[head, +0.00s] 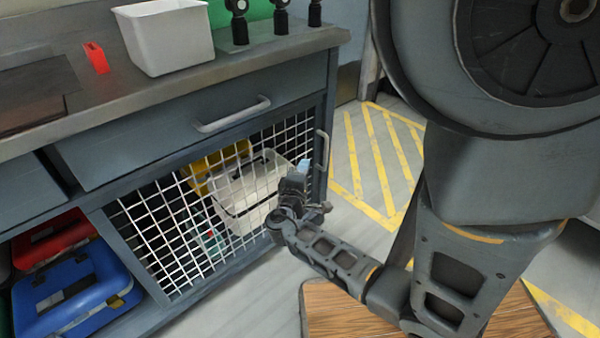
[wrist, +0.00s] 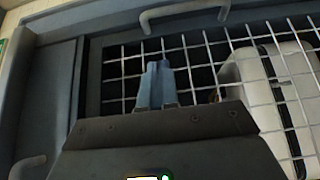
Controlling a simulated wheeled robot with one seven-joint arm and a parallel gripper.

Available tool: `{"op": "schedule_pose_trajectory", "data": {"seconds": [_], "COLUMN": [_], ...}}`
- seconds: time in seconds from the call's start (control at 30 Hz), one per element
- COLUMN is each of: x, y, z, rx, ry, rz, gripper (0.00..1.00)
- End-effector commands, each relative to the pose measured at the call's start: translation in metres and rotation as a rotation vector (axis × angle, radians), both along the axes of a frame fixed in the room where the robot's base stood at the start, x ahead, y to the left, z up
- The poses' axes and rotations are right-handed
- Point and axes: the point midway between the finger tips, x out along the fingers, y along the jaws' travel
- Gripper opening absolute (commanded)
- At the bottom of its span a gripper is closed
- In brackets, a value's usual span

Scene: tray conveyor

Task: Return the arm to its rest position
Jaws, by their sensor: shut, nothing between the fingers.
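My gripper (head: 304,167) is at the end of my arm, in front of the mesh door (head: 185,240) of the workbench cabinet, near the door's right side. In the wrist view its two blue-grey fingers (wrist: 156,84) are together, with nothing between them. The mesh lies behind the fingers in that view. My arm is bent, its forearm reaching left and forward from the right side of the head view. Whether the fingertips touch the mesh cannot be told.
The bench top holds a white bin (head: 165,38), a red object (head: 95,57) and several black holders. Behind the mesh are a whitish container (head: 243,195) and a yellow one. Blue (head: 75,295) and red cases sit lower left. Yellow-striped floor (head: 375,150) lies open to the right.

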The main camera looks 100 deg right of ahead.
Motion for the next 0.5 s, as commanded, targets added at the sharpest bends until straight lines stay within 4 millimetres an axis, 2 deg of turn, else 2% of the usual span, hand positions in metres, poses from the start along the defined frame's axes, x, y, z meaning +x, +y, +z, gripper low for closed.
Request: {"op": "schedule_pose_trajectory", "data": {"seconds": [0.2, 0.5], "x": [0.008, 0.010], "y": [0.022, 0.027], "z": [0.000, -0.001], "rx": [0.000, 0.000], "ry": [0.001, 0.001], "rz": [0.001, 0.001], "gripper": [0.00, 0.00]}}
